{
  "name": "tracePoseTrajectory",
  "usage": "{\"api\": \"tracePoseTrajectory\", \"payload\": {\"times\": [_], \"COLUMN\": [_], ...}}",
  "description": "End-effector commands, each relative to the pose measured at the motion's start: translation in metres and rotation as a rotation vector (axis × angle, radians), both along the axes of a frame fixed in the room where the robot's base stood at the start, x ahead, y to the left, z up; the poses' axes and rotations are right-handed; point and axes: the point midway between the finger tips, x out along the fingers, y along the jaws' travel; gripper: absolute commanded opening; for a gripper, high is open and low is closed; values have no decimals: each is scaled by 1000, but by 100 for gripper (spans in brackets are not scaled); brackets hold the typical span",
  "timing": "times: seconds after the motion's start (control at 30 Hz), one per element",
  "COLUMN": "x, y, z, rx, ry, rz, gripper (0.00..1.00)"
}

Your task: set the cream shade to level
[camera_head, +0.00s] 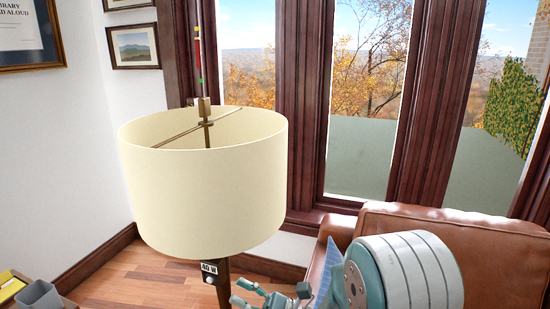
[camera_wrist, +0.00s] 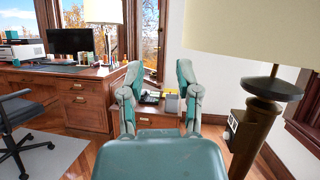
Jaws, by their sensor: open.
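The cream shade (camera_head: 205,190) is a wide drum on a lamp, left of centre in the head view. Its rim looks slightly higher on the right, but the camera angle makes the tilt hard to judge. A crossbar and brass fitting (camera_head: 204,108) show inside its open top. Its lower part fills the upper right of the wrist view (camera_wrist: 255,30). The dark lamp stem (camera_wrist: 250,135) stands below it. My gripper (camera_head: 271,291) is open and empty, below the shade and right of the stem in the head view. Its fingers are spread in the wrist view (camera_wrist: 158,75).
A brown leather armchair (camera_head: 390,225) stands behind my arm at right. A small label (camera_head: 209,268) and knob are on the stem. A grey cup (camera_head: 40,295) sits at lower left. The wrist view shows a wooden desk (camera_wrist: 85,92) and office chair (camera_wrist: 20,115).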

Motion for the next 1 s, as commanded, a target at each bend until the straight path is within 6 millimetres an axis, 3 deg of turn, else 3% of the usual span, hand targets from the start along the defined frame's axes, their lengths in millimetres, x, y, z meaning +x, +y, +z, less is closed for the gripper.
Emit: {"api": "tracePoseTrajectory", "payload": {"times": [0.27, 0.57, 0.8, 1.0], "x": [-37, -113, -161, -176], "y": [-1, -5, -48, -105], "z": [21, 25, 7, -4], "rx": [-156, -554, -979, -1355], "ry": [-119, -417, -750, -1052], "rz": [124, 326, 449, 507], "gripper": [43, 43, 43, 43]}}
